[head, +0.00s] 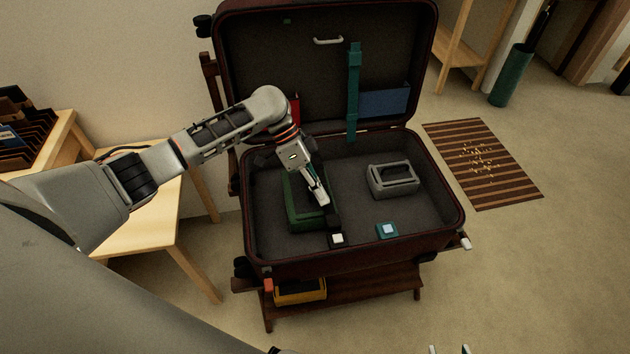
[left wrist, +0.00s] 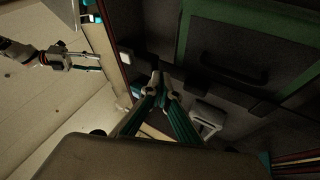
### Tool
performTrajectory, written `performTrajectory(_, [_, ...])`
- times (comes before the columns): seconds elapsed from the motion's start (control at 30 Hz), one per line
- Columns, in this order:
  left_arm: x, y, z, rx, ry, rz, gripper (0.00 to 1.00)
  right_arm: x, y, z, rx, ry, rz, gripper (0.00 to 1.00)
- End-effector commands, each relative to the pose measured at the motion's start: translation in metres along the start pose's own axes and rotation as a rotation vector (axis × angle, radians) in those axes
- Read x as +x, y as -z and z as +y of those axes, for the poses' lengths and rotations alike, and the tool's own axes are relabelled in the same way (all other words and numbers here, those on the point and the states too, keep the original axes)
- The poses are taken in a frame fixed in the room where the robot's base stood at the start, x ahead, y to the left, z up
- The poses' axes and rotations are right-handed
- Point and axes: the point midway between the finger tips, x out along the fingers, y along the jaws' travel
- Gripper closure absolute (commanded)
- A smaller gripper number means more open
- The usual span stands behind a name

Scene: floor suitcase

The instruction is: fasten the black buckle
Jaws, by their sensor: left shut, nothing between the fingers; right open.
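The open suitcase (head: 455,229) stands on a low wooden rack. The black buckle (head: 338,241), with a white button, sits at the inside front wall. A black strap (head: 333,217) runs down toward it beside the green box; I cannot tell whether the two parts are joined. My left gripper (head: 325,203) is shut and empty over the strap, its fingertips also low over dark parts in the left wrist view (left wrist: 164,90). My arm hides part of the strap. My right gripper (left wrist: 98,63) is open and empty outside the suitcase; its fingertips show at the head view's bottom edge (head: 449,350).
A green box (head: 292,199) and a grey frame-like case (head: 393,181) lie in the suitcase. A teal buckle (head: 387,230) sits right of the black one. A teal strap (head: 354,90) hangs on the lid.

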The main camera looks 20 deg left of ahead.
Motion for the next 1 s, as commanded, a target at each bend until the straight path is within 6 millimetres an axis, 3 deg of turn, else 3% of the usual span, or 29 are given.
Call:
performTrajectory(0.1, [0.017,-0.001,0.000,0.000,-0.002,0.000,1.00,0.003,0.002,0.002,-0.003,-0.004,0.005,0.57])
performTrajectory(0.23, [0.025,0.000,0.000,0.001,0.000,0.001,1.00,0.004,0.007,0.005,-0.005,-0.009,0.015,0.57])
performTrajectory(0.67, [0.027,0.001,0.001,0.001,0.002,0.001,1.00,0.004,0.010,0.006,-0.005,-0.011,0.019,0.57])
performTrajectory(0.9, [0.029,0.004,0.015,0.003,0.004,0.002,1.00,-0.002,0.024,0.009,0.005,-0.012,0.035,0.57])
performTrajectory(1.0, [0.034,0.002,0.018,0.003,0.000,0.001,1.00,-0.003,0.022,0.006,0.011,-0.006,0.032,0.57])
